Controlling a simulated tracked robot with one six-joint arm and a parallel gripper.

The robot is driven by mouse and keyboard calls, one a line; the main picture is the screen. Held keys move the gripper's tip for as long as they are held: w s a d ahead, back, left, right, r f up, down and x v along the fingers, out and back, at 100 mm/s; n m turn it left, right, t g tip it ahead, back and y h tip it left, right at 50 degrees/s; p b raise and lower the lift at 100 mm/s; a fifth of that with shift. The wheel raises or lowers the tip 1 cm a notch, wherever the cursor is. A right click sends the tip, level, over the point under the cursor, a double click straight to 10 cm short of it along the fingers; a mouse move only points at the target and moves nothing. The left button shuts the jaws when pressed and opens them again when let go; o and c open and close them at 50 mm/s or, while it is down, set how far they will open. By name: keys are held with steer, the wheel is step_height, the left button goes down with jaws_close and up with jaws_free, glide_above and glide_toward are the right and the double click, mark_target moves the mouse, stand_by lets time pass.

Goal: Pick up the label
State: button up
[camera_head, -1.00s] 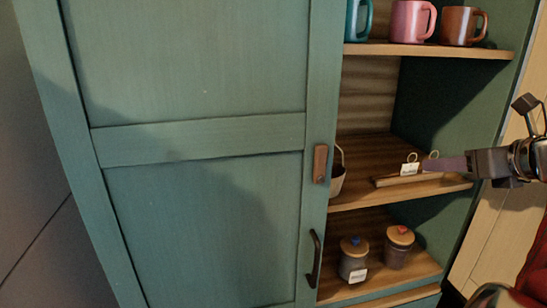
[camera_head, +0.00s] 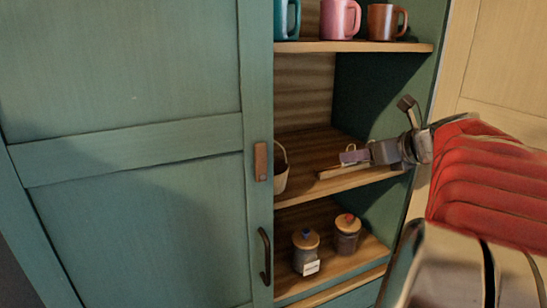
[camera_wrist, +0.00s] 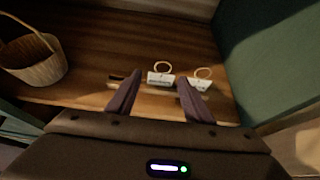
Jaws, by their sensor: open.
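In the wrist view, two small white labels with pale loops stand side by side on the middle shelf: the left label (camera_wrist: 160,79) and the right label (camera_wrist: 199,85). A low wooden strip (camera_head: 332,173) lies at the shelf's front, by the labels. My gripper (camera_wrist: 158,82) is open. Its fingers appear on either side of the left label, with the right finger between the two labels. I cannot tell how far the tips are from it. In the head view my gripper (camera_head: 352,157) reaches in from the right and largely hides the labels.
A basket (camera_wrist: 34,60) stands to the left on the same shelf (camera_head: 310,150). The cabinet's side wall (camera_wrist: 270,55) is close on the right. Mugs (camera_head: 340,20) stand above. Below are a blue-knobbed jar (camera_head: 305,246) and a red-knobbed jar (camera_head: 346,236). A green door (camera_head: 140,150) covers the left.

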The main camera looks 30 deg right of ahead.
steer(key=x, duration=0.5)
steer(key=shift+d+r, duration=0.1)
steer(key=shift+d, duration=0.1)
steer(key=shift+s, duration=0.1)
steer(key=shift+c, duration=0.4)
steer(key=c, duration=0.7)
